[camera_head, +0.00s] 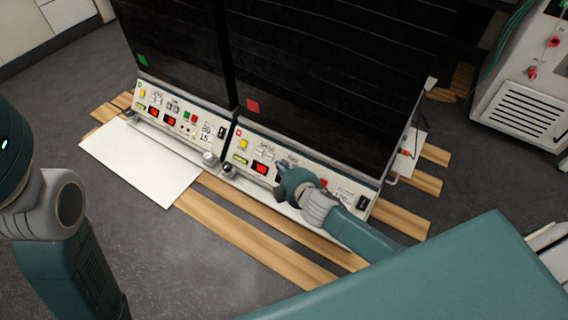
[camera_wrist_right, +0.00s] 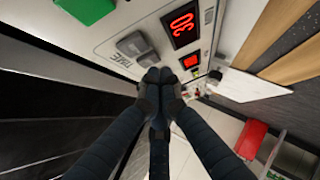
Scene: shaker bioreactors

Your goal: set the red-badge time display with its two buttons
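The red badge (camera_head: 252,105) is on the dark front of the right-hand shaker, above its pale control panel (camera_head: 243,143). My right gripper (camera_head: 281,164) is at this panel and hides its middle in the head view. In the right wrist view the gripper's fingertips (camera_wrist_right: 159,76) are together, with nothing seen between them. They are at or just over the lower of two grey buttons; contact cannot be told. The other grey button (camera_wrist_right: 131,44) is clear, beside the TIME label (camera_wrist_right: 117,60). The time display (camera_wrist_right: 181,24) glows red with digits like 30, seen rotated. My left gripper is out of view.
A second shaker with a green badge (camera_head: 142,60) and its own panel (camera_head: 172,117) stands at left. A white board (camera_head: 140,160) and wooden slats (camera_head: 258,243) lie in front. A white cabinet (camera_head: 525,85) stands at right. Grey floor is clear at lower left.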

